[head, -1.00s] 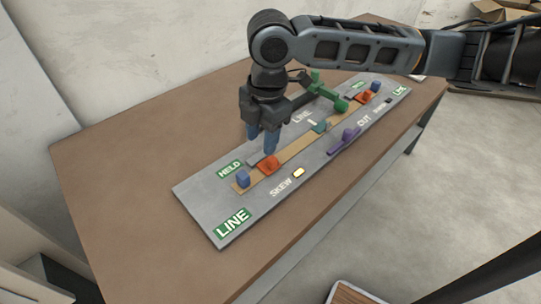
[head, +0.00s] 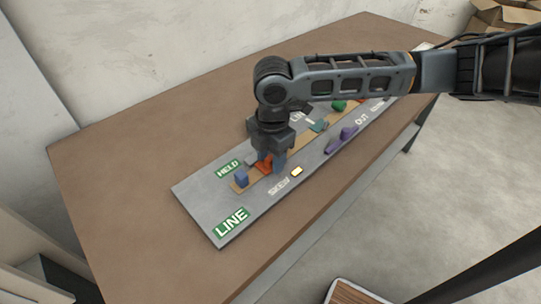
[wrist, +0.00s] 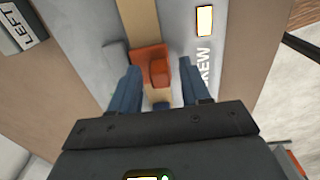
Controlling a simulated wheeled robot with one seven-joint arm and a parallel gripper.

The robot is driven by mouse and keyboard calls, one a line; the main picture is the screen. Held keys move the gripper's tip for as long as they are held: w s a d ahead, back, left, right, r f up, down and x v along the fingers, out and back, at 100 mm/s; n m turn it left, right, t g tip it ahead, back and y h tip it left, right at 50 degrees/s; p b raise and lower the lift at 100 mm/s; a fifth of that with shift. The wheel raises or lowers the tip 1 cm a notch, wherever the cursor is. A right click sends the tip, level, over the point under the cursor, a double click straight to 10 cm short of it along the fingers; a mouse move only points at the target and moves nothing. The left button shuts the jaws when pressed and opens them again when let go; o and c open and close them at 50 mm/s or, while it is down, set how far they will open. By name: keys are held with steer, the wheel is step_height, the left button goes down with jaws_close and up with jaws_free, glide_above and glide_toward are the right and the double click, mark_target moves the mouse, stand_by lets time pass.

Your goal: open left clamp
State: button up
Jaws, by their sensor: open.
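The left clamp is an orange block with a raised handle (head: 264,168) on the tan strip near the left end of the grey board (head: 208,196). In the wrist view the clamp (wrist: 150,68) lies between my two blue fingers. My gripper (head: 271,164) points down over the clamp and is open, with one finger on each side of the handle. It also shows in the wrist view (wrist: 159,68), with gaps visible beside the handle. The fingers partly hide the clamp in the head view. I cannot tell whether they touch it.
A blue block (head: 241,179) sits on the strip to the left of the clamp. A lit yellow lamp (head: 297,171) is by the SKEW label. A purple lever (head: 346,135) and green parts (head: 319,125) are farther right. My arm hides some of the board's far end.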

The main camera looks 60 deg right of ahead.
steer(key=shift+c, duration=0.2)
jaws_close()
steer(key=shift+r, duration=0.1)
steer(key=shift+w+r+g+y+p, duration=0.35)
steer(key=shift+g+p, duration=0.45)
steer(key=shift+p, duration=0.25)
steer(key=shift+w+d+r+g+y+p, duration=0.1)
steer(key=shift+w+g+y+p, duration=0.1)
steer(key=shift+g+p, duration=0.35)
steer(key=shift+w+d+r+g+y+p, duration=0.1)
steer(key=shift+w+g+p, duration=0.1)
steer(key=shift+g+p, duration=0.3)
steer(key=g, duration=0.1)
steer(key=w+g+y+p, duration=0.1)
steer(key=g, duration=0.1)
steer(key=w+g, duration=0.1)
steer(key=g, duration=0.1)
steer(key=shift+d+p, duration=0.3)
steer(key=shift+p, duration=0.1)
steer(key=shift+w+d+f+g+y+p, duration=0.1)
steer(key=shift+w+g+y+p, duration=0.2)
steer(key=shift+g, duration=0.35)
steer(key=shift+w+d+g+y+p, duration=0.1)
steer(key=shift+w+g+y+p, duration=0.1)
steer(key=shift+g+p, duration=0.3)
steer(key=shift+w+f+g, duration=0.1)
steer(key=shift+f+g, duration=0.1)
steer(key=shift+g, duration=0.4)
